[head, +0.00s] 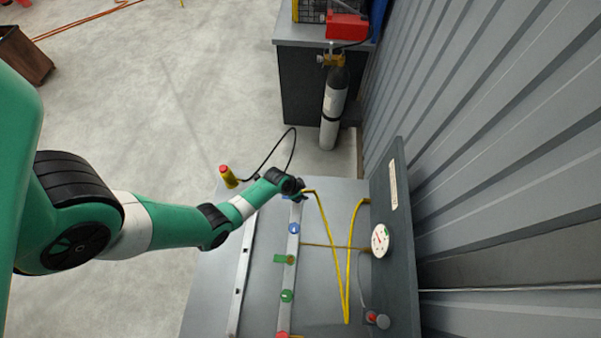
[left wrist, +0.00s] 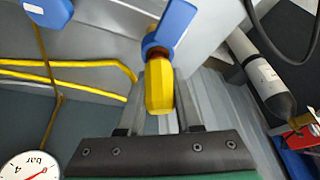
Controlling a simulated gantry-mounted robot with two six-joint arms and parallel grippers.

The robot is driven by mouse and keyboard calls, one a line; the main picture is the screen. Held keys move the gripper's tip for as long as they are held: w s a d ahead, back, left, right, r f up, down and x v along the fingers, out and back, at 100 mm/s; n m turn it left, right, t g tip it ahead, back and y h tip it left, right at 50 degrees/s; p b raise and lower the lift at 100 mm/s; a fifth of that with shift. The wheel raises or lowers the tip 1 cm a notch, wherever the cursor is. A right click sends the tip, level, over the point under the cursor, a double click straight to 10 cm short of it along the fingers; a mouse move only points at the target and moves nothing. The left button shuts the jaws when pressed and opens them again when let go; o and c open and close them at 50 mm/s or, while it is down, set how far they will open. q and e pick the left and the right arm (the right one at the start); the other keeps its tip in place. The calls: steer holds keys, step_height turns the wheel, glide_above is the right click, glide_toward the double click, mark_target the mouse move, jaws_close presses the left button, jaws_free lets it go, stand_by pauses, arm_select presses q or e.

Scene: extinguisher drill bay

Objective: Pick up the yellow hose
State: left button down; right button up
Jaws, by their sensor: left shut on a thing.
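The yellow hose (head: 323,220) lies in a long loop over the grey bench, between the valve rail and the upright panel. Its upper end runs to my left gripper (head: 301,191) at the bench's far end. In the left wrist view the hose (left wrist: 60,64) comes in from the left toward the fingers. My left gripper (left wrist: 158,112) is shut on the hose's yellow end piece, which sits between the fingers. A blue valve handle (left wrist: 172,25) is right by this piece; whether they are joined is unclear. My right gripper is not in view.
The rail (head: 291,245) carries blue, green and red valves. A pressure gauge (head: 380,240) is on the panel (head: 398,200) at right. A gas cylinder (head: 334,105) stands beyond the bench, near a corrugated wall. Open floor lies to the left.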

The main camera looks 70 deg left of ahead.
arm_select(q)
steer(key=shift+r+p, duration=0.35)
steer(key=shift+r, duration=0.2)
step_height(320, 180, up, 3)
steer(key=shift+s+d+r+p, duration=0.1)
steer(key=shift+p, duration=0.85)
steer(key=s+d+r+p, duration=0.8)
steer(key=d, duration=0.3)
steer(key=shift+r, duration=0.35)
